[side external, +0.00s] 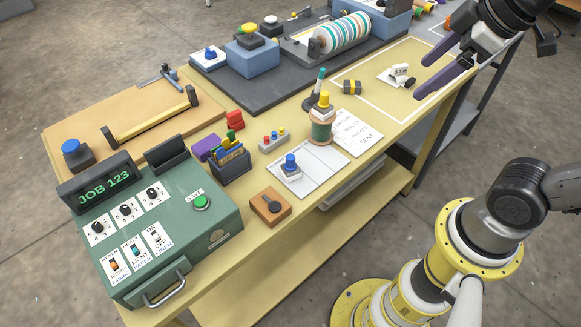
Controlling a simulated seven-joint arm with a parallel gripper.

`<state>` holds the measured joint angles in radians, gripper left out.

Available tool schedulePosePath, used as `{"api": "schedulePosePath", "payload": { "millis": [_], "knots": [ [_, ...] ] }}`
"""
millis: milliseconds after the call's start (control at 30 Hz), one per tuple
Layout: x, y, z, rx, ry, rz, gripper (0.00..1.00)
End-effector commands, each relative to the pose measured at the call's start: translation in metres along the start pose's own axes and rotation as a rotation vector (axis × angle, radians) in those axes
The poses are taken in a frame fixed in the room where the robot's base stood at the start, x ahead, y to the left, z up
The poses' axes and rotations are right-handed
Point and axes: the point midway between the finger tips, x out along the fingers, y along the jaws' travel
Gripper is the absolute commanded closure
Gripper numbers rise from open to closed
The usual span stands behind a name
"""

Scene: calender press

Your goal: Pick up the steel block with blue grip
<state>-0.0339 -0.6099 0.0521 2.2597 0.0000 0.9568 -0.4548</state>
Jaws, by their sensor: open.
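A small pale grey block with a blue grip (290,166) stands upright on a light two-part pad (318,165) near the front edge of the bench. It best fits the steel block, though other blue-topped pieces are in view. My gripper (420,80) is at the upper right, with its two dark purple fingers apart and nothing between them. It is well to the right of the block, near the white-outlined area of the bench. The block is fully visible.
A wooden piece with a dark knob (270,206) is in front. A green control box (150,220) fills the left.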

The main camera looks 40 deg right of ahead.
Motion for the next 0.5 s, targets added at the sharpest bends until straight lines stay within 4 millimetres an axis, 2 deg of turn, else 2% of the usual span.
{"api": "schedulePosePath", "payload": {
  "millis": [33, 167, 267, 400, 500],
  "knots": [
    [0.004, 0.003, -0.015, -0.065, -0.015, -0.017, 0.15],
    [0.019, 0.007, -0.054, -0.245, -0.054, -0.065, 0.15],
    [0.041, 0.006, -0.087, -0.393, -0.089, -0.114, 0.15],
    [0.084, -0.007, -0.127, -0.579, -0.142, -0.193, 0.15],
    [0.119, -0.024, -0.149, -0.684, -0.182, -0.249, 0.15]
  ]
}}
